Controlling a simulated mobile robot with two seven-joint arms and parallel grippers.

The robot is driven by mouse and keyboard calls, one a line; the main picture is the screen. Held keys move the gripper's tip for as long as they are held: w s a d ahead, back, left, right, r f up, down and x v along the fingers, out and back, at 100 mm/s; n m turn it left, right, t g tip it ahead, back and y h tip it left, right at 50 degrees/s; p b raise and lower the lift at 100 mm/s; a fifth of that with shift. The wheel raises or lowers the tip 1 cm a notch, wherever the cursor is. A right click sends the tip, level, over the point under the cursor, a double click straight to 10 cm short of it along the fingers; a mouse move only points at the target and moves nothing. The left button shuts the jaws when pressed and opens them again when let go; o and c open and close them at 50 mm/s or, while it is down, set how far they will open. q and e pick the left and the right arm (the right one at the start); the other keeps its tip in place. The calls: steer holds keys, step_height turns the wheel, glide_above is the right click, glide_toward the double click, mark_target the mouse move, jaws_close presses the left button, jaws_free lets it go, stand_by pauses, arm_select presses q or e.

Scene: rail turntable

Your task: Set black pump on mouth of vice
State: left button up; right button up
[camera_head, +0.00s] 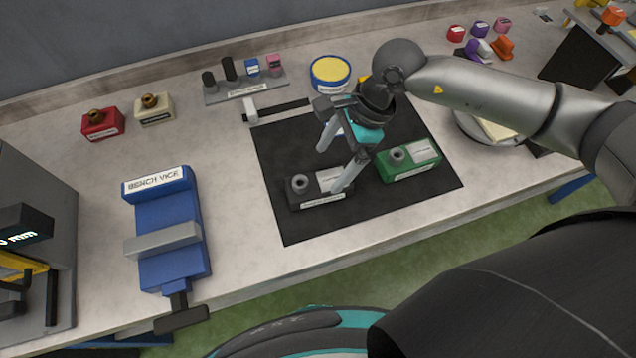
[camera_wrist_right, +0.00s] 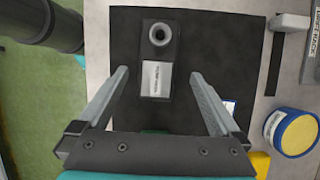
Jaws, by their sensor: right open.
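The black pump (camera_head: 309,190) lies on the black mat (camera_head: 289,219), with a round port at its left end and a pale label on top. In the right wrist view the black pump (camera_wrist_right: 159,82) sits beyond and between the open fingers. My right gripper (camera_head: 335,165) is open and empty, hanging above and close to the pump; its fingers do not appear to hold it. The blue bench vice (camera_head: 165,215) stands to the left, with a grey bar across it. My left gripper is not in view.
A green pump (camera_head: 409,163) lies on the mat right of my gripper. Red (camera_head: 102,124) and cream (camera_head: 153,110) units stand at the back left. A yellow-topped blue tub (camera_head: 330,73) stands behind the mat. Bare bench lies between mat and vice.

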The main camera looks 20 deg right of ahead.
mark_target(318, 182)
steer(key=shift+s+x, duration=0.2)
steer(key=shift+x, duration=3.3)
steer(key=shift+a, duration=0.15)
steer(key=shift+c, duration=0.2)
steer(key=shift+r, duration=0.1)
jaws_close()
steer(key=shift+w, duration=0.1)
